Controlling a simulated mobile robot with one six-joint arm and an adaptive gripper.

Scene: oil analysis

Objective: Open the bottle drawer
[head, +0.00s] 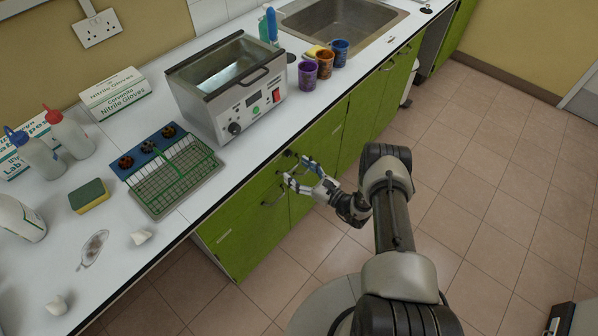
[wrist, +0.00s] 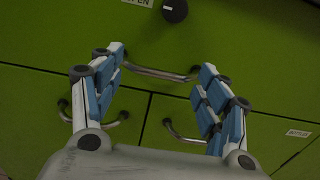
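My gripper (head: 296,168) is open, its fingers spread in front of the green cabinet fronts below the counter. In the wrist view, my gripper (wrist: 161,62) has one blue-padded finger on each side of a metal bar handle (wrist: 160,74) on the upper green front. The fingers look empty; I cannot tell whether they touch the handle. A lower right green front has a small label (wrist: 297,132), hard to read, and its own curved handle (wrist: 182,132). I cannot tell for certain which front is the bottle drawer. The fronts in the wrist view look closed.
Another handle (wrist: 120,117) is at lower left, and a black knob (wrist: 174,10) sits above the bar handle. On the counter are a metal bath (head: 228,88), a green wire rack (head: 172,180), coloured cups (head: 325,63) and a sink (head: 345,25). The tiled floor (head: 480,160) is open.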

